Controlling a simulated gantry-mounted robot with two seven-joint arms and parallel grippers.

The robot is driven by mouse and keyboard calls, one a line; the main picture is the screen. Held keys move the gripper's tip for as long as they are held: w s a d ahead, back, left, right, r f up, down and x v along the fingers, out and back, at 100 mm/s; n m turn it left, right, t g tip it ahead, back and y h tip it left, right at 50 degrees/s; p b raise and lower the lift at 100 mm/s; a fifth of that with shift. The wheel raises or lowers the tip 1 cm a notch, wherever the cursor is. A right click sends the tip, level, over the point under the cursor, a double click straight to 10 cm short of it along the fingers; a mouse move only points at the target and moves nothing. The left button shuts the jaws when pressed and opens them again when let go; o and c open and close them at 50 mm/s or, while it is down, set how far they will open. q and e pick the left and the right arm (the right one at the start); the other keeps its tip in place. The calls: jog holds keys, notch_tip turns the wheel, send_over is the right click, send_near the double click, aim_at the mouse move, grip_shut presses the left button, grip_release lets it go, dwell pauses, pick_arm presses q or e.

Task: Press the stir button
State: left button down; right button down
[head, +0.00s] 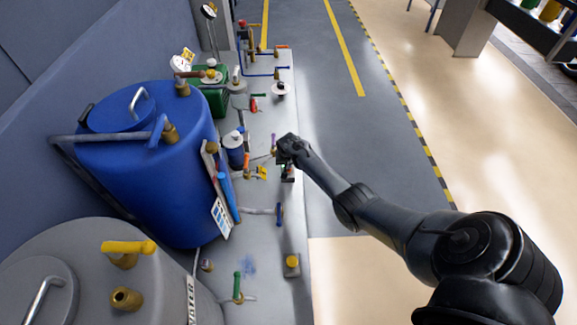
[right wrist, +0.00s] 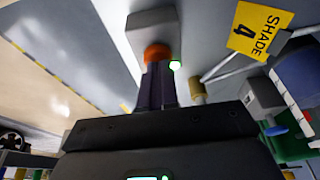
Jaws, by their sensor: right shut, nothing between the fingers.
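In the right wrist view, an orange round button (right wrist: 157,52) sits on a grey box (right wrist: 152,28). No label reading stir is legible. My left gripper is not in view.
A blue tank (head: 150,190) and a grey tank (head: 60,245) stand left on the bench (head: 270,290). A yellow-topped box (head: 292,264) is nearer the front. Open floor (head: 345,130) lies right.

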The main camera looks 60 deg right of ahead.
jog(key=shift+s+a+f, duration=0.1)
jog(key=shift+s+f, duration=0.05)
jog(key=shift+f, duration=0.3)
jog(key=shift+s+a+f, duration=0.1)
jog(key=shift+s+f, duration=0.05)
jog(key=shift+f, duration=0.25)
jog(key=shift+w+r+p, duration=0.1)
jog(key=shift+r+p, duration=0.4)
notch_tip(320, 180, up, 5)
jog(key=p, duration=0.4)
jog(key=shift+w+d, duration=0.1)
jog(key=shift+w, duration=0.05)
jog(key=p+v, duration=0.1)
jog(key=v, duration=0.8)
jog(key=shift+r, duration=0.15)
jog(key=shift+w+d, duration=0.1)
